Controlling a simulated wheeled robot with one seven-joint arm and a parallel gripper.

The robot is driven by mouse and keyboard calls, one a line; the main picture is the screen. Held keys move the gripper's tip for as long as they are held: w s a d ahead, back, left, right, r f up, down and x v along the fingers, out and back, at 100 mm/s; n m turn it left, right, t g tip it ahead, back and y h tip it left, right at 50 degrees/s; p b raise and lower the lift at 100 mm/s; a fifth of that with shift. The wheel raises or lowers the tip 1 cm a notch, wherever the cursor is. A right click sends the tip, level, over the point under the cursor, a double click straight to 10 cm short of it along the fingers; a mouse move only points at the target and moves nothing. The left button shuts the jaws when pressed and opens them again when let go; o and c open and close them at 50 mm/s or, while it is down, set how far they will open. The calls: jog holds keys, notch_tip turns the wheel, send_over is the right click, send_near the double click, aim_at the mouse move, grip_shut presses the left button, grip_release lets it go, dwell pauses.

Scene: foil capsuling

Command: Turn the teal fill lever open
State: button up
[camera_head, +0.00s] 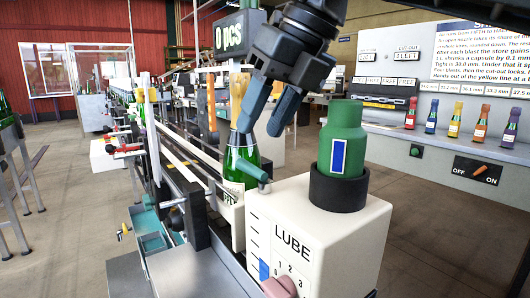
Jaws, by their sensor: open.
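A green bottle (241,155) with a gold neck stands behind the lever, partly covered by my left finger. I cannot tell the exact depth between fingers, bottle and lever.
A green canister (343,137) in a black collar stands on the LUBE box, right of my gripper. A pink knob (280,287) is on its front. A conveyor line (180,165) runs back on the left. A panel (459,117) with small coloured bottles is at right.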

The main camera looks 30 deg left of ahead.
aim_at(252, 174)
jog(key=shift+t, duration=0.3)
jog(key=x, duration=0.3)
jog(key=w+x, duration=0.1)
jog(key=x, duration=0.3)
jog(key=shift+w+d, duration=0.15)
jog(key=shift+d, duration=0.05)
grip_shut()
dwell(0.4)
